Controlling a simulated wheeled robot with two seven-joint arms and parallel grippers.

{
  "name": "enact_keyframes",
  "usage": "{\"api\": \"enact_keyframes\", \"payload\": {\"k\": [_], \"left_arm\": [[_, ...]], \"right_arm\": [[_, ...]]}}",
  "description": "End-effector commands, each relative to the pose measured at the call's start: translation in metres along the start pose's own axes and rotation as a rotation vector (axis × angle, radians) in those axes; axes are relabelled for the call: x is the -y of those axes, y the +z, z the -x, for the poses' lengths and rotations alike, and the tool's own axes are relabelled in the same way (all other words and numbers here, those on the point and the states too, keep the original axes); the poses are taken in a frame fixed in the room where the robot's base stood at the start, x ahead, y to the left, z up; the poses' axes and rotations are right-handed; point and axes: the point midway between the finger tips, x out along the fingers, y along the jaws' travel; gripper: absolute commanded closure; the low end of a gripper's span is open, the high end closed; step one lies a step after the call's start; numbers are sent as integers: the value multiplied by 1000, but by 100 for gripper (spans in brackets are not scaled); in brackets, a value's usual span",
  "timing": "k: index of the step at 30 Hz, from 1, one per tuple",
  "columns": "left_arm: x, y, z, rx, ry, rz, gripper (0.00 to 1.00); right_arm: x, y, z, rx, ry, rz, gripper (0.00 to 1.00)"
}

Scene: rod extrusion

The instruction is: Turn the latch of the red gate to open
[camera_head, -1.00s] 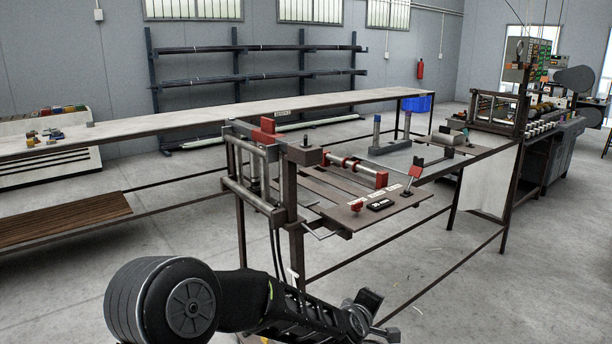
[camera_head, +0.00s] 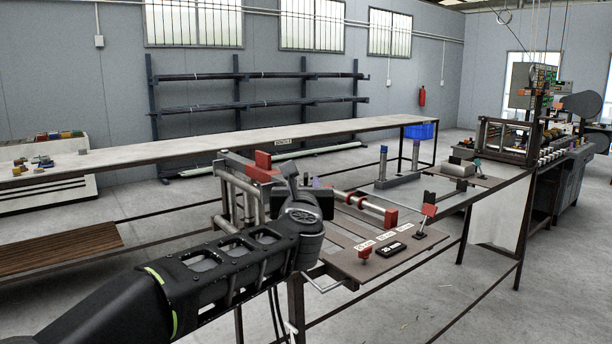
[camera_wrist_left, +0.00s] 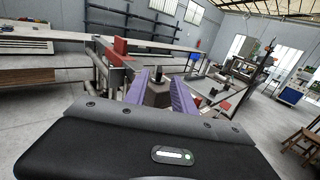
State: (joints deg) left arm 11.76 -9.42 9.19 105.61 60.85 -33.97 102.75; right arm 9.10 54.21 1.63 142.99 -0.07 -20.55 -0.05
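A red block (camera_head: 262,166) sits on top of the metal frame at the near end of the machine; I take it for the red gate. It also shows in the left wrist view (camera_wrist_left: 121,48), left of my fingers. Which part is the latch I cannot tell. My left gripper (camera_wrist_left: 161,84) has its two purple fingers apart, with a dark block with a short peg (camera_wrist_left: 159,92) between or beyond them; I see no clear contact. In the head view my left wrist covers part of the frame, and the fingers are mostly hidden. My right gripper is out of view.
A plate with labels (camera_head: 388,252) and a red knob (camera_head: 365,250) lies right of my wrist. A long bench (camera_head: 210,152) runs behind the machine.

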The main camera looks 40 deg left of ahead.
Motion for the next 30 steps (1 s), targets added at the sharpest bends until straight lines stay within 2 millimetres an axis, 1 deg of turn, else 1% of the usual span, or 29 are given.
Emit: {"api": "enact_keyframes", "payload": {"k": [5,8,15,18,22,30], "left_arm": [[0,0,-9,-2,-1,-2,69],[0,0,-20,-3,0,-4,69],[0,0,-58,-3,1,-5,69],[0,0,-70,-3,0,-3,69],[1,-1,-78,-2,-1,-4,69],[0,-1,-78,-1,-1,-4,70]], "right_arm": [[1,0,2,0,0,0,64],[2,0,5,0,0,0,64],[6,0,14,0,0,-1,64],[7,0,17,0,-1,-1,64],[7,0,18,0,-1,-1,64],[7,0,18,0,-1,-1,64]]}}
